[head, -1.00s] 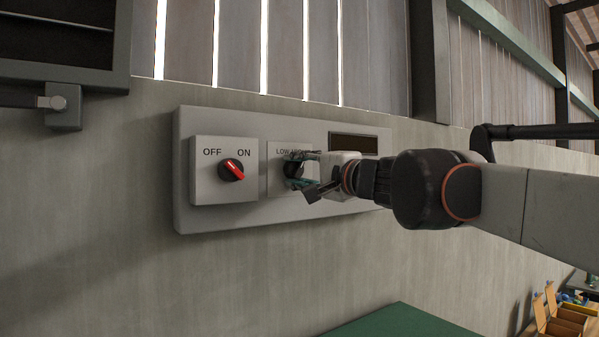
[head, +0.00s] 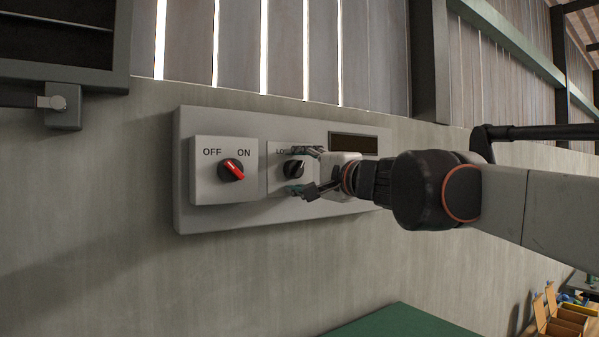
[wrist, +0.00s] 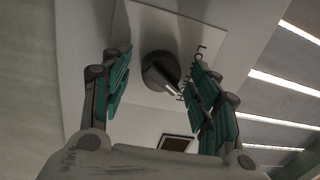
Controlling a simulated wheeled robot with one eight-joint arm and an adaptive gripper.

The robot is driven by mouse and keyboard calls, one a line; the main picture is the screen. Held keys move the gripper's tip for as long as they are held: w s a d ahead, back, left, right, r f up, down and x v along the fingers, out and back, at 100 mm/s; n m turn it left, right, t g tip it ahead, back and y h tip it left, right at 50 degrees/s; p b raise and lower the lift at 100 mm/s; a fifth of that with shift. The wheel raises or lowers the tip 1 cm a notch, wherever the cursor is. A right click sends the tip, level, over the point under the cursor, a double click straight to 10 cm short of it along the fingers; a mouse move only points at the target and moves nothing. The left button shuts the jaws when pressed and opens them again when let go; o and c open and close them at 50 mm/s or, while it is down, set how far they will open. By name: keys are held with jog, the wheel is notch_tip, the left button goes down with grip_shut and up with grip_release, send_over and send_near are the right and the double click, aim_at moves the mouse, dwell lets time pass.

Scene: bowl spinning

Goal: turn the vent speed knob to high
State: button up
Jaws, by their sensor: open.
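The vent speed knob (head: 292,169) is dark and round, on a pale square plate (head: 279,188) with a LOW-HIGH label that is partly hidden in the head view. In the wrist view the knob (wrist: 160,71) lies between my gripper's teal-padded fingers, with gaps on both sides. Its pale pointer mark aims toward the HIGH end of the label. My gripper (head: 297,171) is open in front of the knob, one finger above and one below it in the head view.
An OFF/ON switch (head: 231,170) with a red pointer set toward ON is on the left of the same grey wall panel (head: 210,220). A dark display (head: 353,144) is at upper right. A green surface (head: 400,322) lies below.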

jog(key=v, duration=1.2)
dwell(0.3)
